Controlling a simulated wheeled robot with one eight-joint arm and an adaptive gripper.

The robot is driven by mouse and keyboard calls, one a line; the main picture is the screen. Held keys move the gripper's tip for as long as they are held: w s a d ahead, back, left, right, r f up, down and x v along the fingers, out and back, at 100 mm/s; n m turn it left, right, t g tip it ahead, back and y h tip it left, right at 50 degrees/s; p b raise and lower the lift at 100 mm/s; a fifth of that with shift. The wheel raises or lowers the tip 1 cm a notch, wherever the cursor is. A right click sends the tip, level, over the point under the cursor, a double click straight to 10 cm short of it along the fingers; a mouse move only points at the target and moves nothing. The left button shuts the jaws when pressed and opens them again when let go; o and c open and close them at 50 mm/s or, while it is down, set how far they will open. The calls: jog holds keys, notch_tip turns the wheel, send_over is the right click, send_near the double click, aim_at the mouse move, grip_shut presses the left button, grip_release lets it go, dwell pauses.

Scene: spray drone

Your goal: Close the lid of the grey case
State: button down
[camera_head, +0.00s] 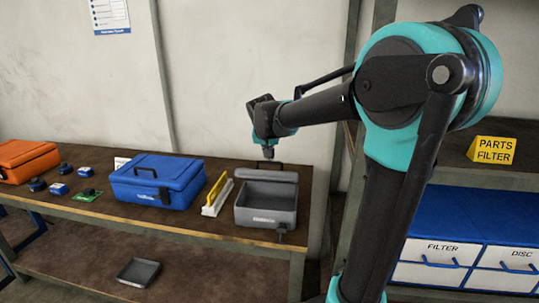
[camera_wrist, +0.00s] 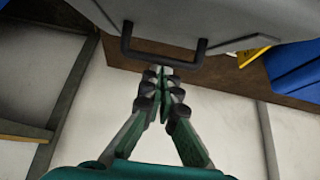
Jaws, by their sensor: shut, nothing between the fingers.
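The grey case (camera_head: 265,215) stands open near the right end of the table. Its lid (camera_head: 266,174) is raised at the back, with a dark handle on top. In the wrist view the grey lid (camera_wrist: 220,18) fills the top, and its dark handle (camera_wrist: 165,55) hangs down in front of my fingers. My gripper (camera_wrist: 163,73) is shut and empty, with its fingertips close to the handle; I cannot tell whether they touch it.
A yellow and white item (camera_head: 216,195) stands just left of the grey case, then a closed blue case (camera_head: 158,182). An orange case (camera_head: 25,160) and small parts lie farther left. A shelf with blue and white drawers (camera_head: 455,265) stands at right. A wall rises behind the table.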

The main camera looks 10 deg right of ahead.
aim_at(266, 175)
jog(key=s+t, duration=0.1)
jog(key=s+f+t, duration=0.1)
jog(key=s+a+f+t, duration=0.1)
jog(key=s, duration=0.1)
jog(key=shift+s+a+h, duration=0.1)
jog(key=shift+h, duration=0.3)
jog(key=shift+s+a+f+t, duration=0.15)
jog(key=shift+s+f+t, duration=0.35)
jog(key=shift+t, duration=0.3)
jog(key=shift+s+f, duration=0.2)
jog(key=shift+s, duration=0.1)
jog(key=shift+s+a+f, duration=0.15)
jog(key=shift+s+f, duration=0.35)
jog(key=shift+f, duration=0.1)
